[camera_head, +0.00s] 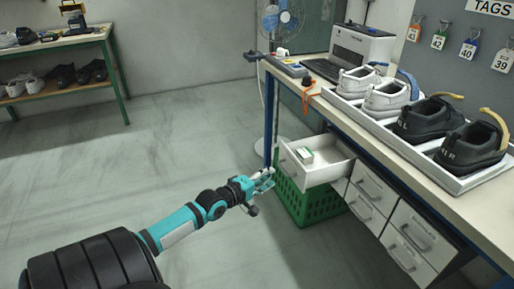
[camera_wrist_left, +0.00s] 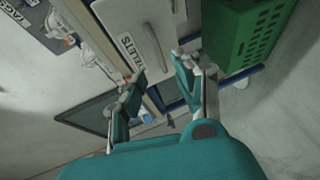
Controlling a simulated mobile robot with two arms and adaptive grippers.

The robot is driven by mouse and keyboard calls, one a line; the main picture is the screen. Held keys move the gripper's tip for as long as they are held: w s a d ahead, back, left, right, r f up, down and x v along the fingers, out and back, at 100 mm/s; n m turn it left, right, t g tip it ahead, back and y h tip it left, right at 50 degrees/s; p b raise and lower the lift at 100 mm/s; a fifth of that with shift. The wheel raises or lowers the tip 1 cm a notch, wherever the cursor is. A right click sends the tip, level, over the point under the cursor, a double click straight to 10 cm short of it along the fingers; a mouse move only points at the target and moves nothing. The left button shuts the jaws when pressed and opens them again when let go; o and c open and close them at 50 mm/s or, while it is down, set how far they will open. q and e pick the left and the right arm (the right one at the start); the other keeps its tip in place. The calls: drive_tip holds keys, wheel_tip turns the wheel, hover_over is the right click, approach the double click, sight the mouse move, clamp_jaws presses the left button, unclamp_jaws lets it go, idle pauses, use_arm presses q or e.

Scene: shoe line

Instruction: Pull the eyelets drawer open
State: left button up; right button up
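The white top-left drawer (camera_head: 316,172) under the workbench stands pulled out in the head view, with a small white box (camera_head: 305,155) inside. In the left wrist view, a white drawer front (camera_wrist_left: 125,18) carries a pale bar handle (camera_wrist_left: 155,46) and a partly hidden label ending in "LETS". My left gripper (camera_head: 268,177) is just left of the drawer front in the head view. In the left wrist view its two fingers (camera_wrist_left: 160,84) are spread, with nothing between them, and the handle lies beyond them. My right gripper is not in view.
A green crate (camera_head: 312,204) stands on the floor below the drawer. Other closed drawers (camera_head: 375,188) are to its right.

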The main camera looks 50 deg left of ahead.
use_arm(q)
drive_tip(key=s, duration=0.2)
drive_tip(key=s+r, duration=0.1)
drive_tip(key=s, duration=0.1)
drive_tip(key=shift+s, duration=0.4)
